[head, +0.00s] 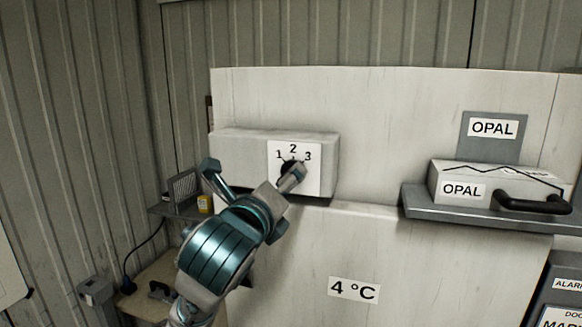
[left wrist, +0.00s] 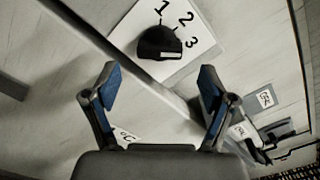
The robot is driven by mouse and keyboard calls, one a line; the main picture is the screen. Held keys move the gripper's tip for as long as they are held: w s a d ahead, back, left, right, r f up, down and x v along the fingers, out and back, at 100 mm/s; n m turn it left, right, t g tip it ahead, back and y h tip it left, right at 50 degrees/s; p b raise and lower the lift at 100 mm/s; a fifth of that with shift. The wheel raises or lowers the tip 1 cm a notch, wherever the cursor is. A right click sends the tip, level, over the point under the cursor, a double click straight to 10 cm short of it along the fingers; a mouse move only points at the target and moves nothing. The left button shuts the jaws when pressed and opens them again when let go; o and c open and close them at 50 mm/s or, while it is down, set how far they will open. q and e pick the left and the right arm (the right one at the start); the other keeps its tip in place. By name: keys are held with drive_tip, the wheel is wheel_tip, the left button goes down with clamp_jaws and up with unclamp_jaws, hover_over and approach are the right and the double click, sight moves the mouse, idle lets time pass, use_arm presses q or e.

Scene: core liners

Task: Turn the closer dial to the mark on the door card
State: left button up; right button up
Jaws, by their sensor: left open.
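The closer dial is a black knob (left wrist: 160,42) on a white plate (head: 312,180) marked 1, 2 and 3, fixed to a pale box on the door. My left gripper (head: 253,170) is open and empty. In the left wrist view its fingertips (left wrist: 158,75) are spread wide, with the knob ahead of the gap and apart from both fingers. A card at the lower right (head: 563,316) shows cut-off words starting "DO" and "MAR". My right gripper is not in view.
A shelf (head: 480,224) on the right holds a white OPAL box (head: 450,182) with a black handle (head: 533,205) in front. A grey OPAL sign (head: 492,150) is behind it. A "4 °C" label (head: 353,290) is below the dial box. A small shelf with a yellow item (head: 205,204) is left.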

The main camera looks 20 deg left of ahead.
sight(287, 166)
use_arm(q)
drive_tip(key=w+p, duration=0.1)
drive_tip(key=w, duration=0.5)
drive_tip(key=shift+a, duration=0.1)
drive_tip(key=c, duration=1.2)
